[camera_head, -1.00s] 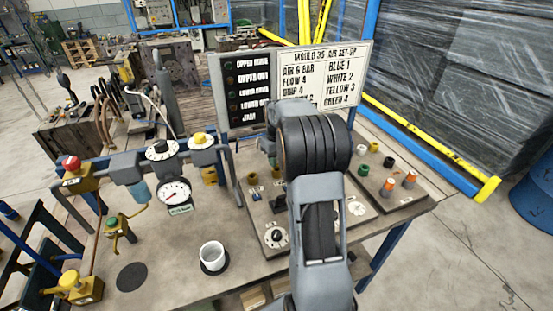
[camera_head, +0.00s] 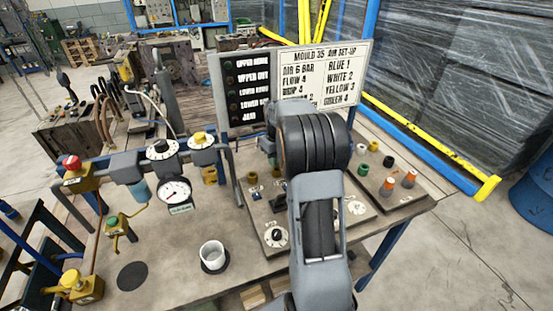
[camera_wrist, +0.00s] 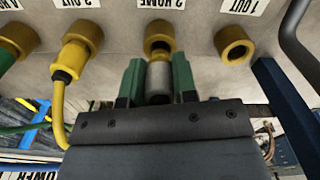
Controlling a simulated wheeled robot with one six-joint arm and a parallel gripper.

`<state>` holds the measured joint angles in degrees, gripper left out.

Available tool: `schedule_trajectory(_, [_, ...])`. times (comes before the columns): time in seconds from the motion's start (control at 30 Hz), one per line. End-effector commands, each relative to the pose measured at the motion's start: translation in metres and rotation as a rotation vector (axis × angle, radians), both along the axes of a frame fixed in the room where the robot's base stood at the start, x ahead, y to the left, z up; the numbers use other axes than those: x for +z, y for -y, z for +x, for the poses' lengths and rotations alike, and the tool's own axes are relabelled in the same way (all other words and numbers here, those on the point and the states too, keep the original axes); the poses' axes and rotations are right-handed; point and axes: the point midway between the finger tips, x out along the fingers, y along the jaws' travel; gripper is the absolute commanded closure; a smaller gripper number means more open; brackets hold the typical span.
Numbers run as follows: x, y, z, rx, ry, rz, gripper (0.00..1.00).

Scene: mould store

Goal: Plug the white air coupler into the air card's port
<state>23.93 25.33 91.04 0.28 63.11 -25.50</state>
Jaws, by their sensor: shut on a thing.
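In the wrist view my gripper (camera_wrist: 158,85) has its two green fingers shut on the white air coupler (camera_wrist: 158,78), which looks greyish-white and cylindrical. The coupler lines up with the brass port labelled 2 HOME (camera_wrist: 161,30), its front end at the port's lower edge. I cannot tell whether it is inside the port. The air card (camera_head: 325,82) in the head view reads WHITE 2. In the head view my own arm hides the gripper and coupler.
A yellow coupler with a yellow hose (camera_wrist: 77,50) sits in port 3 OUT, left of my gripper. Port 1 OUT (camera_wrist: 234,45) on the right is empty. A blue bar (camera_wrist: 285,100) runs close on the right. A white cup (camera_head: 212,255) stands on the bench.

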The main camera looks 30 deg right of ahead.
Motion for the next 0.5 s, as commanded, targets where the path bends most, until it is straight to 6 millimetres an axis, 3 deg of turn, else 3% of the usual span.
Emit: schedule_trajectory(0.5, [-0.0081, 0.0000, 0.0000, 0.000, 0.000, 0.000, 0.97])
